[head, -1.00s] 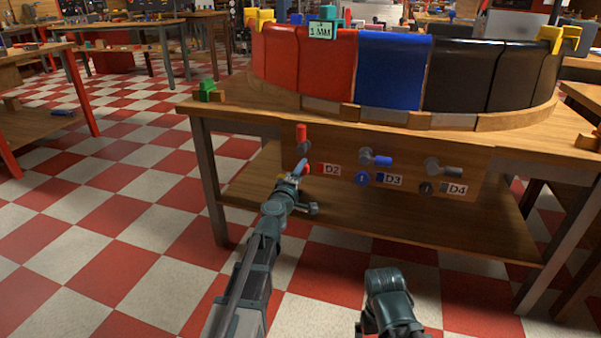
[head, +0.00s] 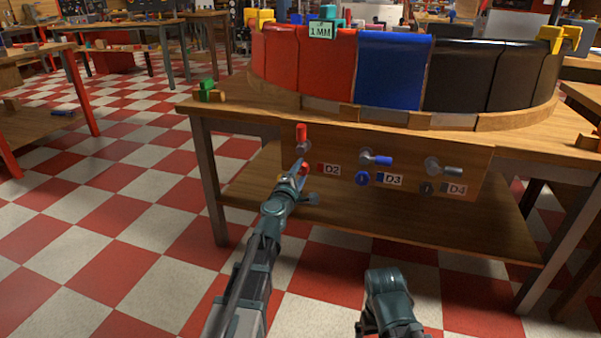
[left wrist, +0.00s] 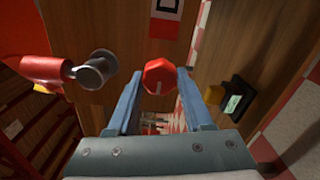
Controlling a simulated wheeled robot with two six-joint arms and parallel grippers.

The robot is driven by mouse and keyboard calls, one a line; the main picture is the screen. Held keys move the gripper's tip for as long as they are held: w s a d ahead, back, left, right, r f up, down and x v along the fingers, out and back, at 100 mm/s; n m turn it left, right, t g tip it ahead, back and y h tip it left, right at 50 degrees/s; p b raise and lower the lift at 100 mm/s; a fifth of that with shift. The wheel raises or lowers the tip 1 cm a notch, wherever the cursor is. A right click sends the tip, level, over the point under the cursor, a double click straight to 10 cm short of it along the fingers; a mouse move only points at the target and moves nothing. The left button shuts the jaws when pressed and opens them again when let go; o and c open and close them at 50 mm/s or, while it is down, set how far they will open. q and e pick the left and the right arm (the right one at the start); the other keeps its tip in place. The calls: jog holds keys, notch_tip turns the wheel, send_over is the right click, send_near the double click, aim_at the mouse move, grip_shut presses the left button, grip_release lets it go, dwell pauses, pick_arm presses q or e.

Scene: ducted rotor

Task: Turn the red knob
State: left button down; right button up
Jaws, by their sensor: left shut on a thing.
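The red knob (left wrist: 159,77) shows in the left wrist view between the tips of my left gripper (left wrist: 156,82). It is faceted, with a pale line on its face. In the head view a sliver of the red knob (head: 305,168) shows at the fingertips of my left gripper (head: 300,166), which hide most of it. My left gripper is shut on the knob, low on the wooden front panel beside the D2 label (head: 329,170). My right arm shows at the bottom of the head view, but its gripper is not visible.
A red-handled lever (head: 301,133) sits above the knob; it also shows in the left wrist view (left wrist: 46,68). A blue knob (head: 362,179) and a dark knob (head: 427,188) lie to the right, with levers above them. The table shelf (head: 390,225) is bare.

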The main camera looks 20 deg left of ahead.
pick_arm(q)
jog(key=shift+s, duration=0.1)
jog(key=shift+c, duration=1.5)
grip_release()
jog(key=shift+s, duration=0.1)
